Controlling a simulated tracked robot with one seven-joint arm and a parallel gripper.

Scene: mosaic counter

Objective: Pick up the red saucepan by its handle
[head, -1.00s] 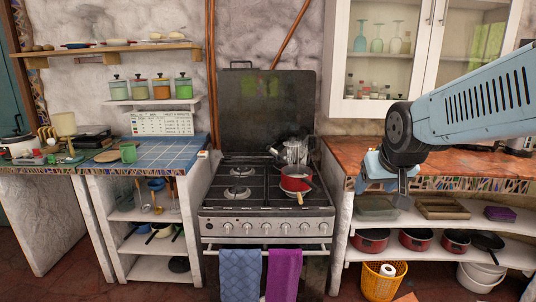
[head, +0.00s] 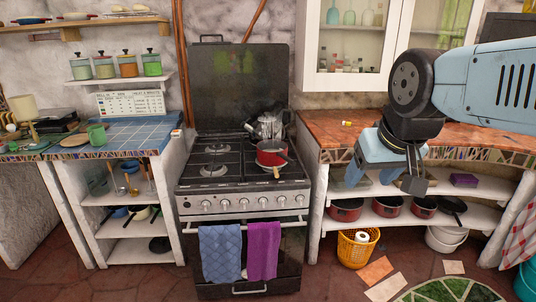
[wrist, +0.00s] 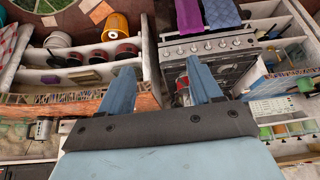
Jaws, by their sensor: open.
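The red saucepan (head: 271,153) stands on the right part of the black stove top (head: 215,168), in front of a metal kettle (head: 268,125). Its light handle points toward the stove's front edge. My gripper (head: 388,182) is open and empty, to the right of the stove in front of the right counter, well apart from the saucepan. In the wrist view, which is turned upside down, my two blue fingers (wrist: 162,88) are spread apart. The saucepan (wrist: 183,80) shows partly there, beside the right finger, which hides some of it.
The right counter (head: 335,127) has a mosaic edge; several red pots (head: 386,206) stand on the shelf below. A yellow basket (head: 355,247) is on the floor. Blue (head: 221,252) and purple (head: 263,250) towels hang on the oven rail. Floor before the stove looks clear.

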